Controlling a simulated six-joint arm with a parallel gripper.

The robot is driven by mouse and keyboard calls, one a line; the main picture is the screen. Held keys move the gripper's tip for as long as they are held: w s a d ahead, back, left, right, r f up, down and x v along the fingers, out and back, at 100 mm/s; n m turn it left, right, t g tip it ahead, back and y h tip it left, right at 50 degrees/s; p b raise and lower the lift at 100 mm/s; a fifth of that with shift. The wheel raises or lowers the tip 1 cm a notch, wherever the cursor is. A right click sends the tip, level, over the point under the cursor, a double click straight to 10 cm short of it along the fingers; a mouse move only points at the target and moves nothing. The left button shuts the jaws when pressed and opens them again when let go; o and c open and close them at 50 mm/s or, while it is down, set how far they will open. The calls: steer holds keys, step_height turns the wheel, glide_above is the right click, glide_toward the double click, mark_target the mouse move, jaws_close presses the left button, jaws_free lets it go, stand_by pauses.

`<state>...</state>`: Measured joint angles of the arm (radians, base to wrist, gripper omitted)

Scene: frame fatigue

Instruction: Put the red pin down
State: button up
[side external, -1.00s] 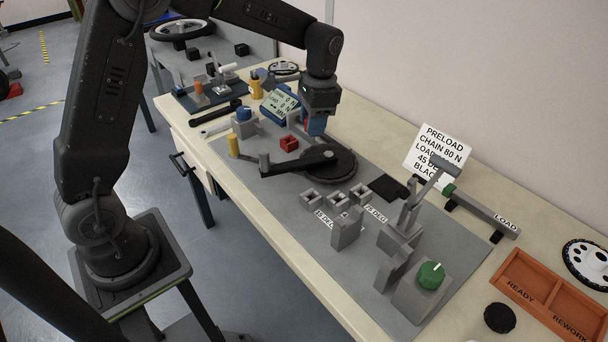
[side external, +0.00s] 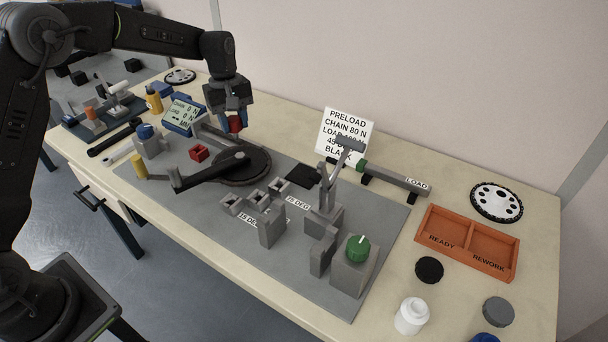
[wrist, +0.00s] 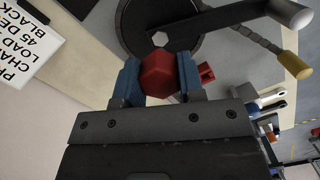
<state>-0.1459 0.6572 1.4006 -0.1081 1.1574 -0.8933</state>
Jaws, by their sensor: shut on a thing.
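My gripper (side external: 236,115) is shut on the red pin (side external: 235,125), whose hexagonal red end shows between the blue fingers in the wrist view (wrist: 159,74). The pin is held in the air above the back of the bench, behind the dark round chainring (side external: 245,166) with its crank arm. A small red block with an opening (side external: 199,153) sits on the grey mat (side external: 200,208), to the left of and below the gripper. Part of a red block also shows beside the right finger in the wrist view (wrist: 206,72).
A digital display (side external: 184,116) stands left of the gripper and a white text card (side external: 345,132) to its right. Grey blocks, a lever fixture (side external: 325,200) and a green knob (side external: 358,248) occupy the right of the mat. An orange two-part tray (side external: 467,242) lies further right.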

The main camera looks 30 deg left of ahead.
steer(key=w+f+n, duration=0.1)
steer(key=w+n, duration=0.1)
steer(key=n, duration=0.3)
glide_toward(291, 178)
steer(key=shift+s+d+f+n+t, duration=0.1)
steer(key=shift+s+f+n+t, duration=0.1)
steer(key=shift+s+n+t, duration=0.1)
steer(key=shift+f, duration=2.05)
steer(key=shift+f, duration=0.15)
steer(key=o, duration=1)
step_height(291, 178, up, 12)
steer(key=a, duration=0.1)
steer(key=shift+a, duration=0.2)
